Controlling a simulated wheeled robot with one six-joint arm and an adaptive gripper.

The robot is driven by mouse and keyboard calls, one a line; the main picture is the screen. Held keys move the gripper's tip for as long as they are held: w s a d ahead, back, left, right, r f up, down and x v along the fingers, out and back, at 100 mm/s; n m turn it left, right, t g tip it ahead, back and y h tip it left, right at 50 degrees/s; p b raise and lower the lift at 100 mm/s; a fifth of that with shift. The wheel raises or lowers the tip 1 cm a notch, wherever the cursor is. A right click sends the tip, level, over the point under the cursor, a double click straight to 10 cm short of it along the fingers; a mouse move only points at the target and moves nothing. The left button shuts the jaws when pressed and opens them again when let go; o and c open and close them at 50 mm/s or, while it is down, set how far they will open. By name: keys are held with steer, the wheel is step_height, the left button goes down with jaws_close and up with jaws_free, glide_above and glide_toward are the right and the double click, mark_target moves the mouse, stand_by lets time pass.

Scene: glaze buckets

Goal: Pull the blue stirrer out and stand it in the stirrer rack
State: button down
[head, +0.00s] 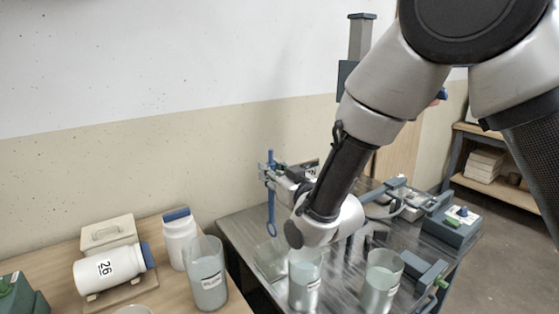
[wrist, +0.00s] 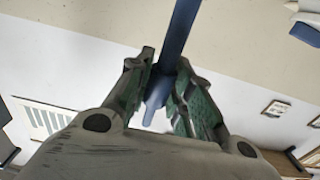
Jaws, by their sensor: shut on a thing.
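The blue stirrer (head: 271,208) is upright in the head view, its ring-shaped lower end hanging free above the metal table. My gripper (head: 268,174) is shut on its upper part. In the wrist view the blue shaft (wrist: 179,40) runs between the green finger pads of my gripper (wrist: 165,88). A labelled bucket (head: 305,282) stands in front of my wrist, and another (head: 382,283) stands to its right. A low pale see-through piece (head: 270,262) lies below the stirrer; I cannot tell whether it is the rack. My arm hides part of the table behind it.
A third labelled bucket (head: 207,284) stands on the wooden table at left, beside a white jar with a blue lid (head: 179,238) and a lying jar marked 26 (head: 108,268). Grey-blue devices (head: 452,226) crowd the metal table's right side.

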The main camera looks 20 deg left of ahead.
mark_target(273, 211)
steer(key=shift+w, duration=0.3)
steer(key=shift+w+f, duration=0.1)
steer(key=shift+f, duration=0.15)
step_height(273, 211, down, 4)
steer(key=shift+r, duration=0.1)
stand_by(0.6)
steer(key=shift+f, duration=0.2)
stand_by(1.2)
steer(key=shift+f, duration=4.05)
stand_by(0.3)
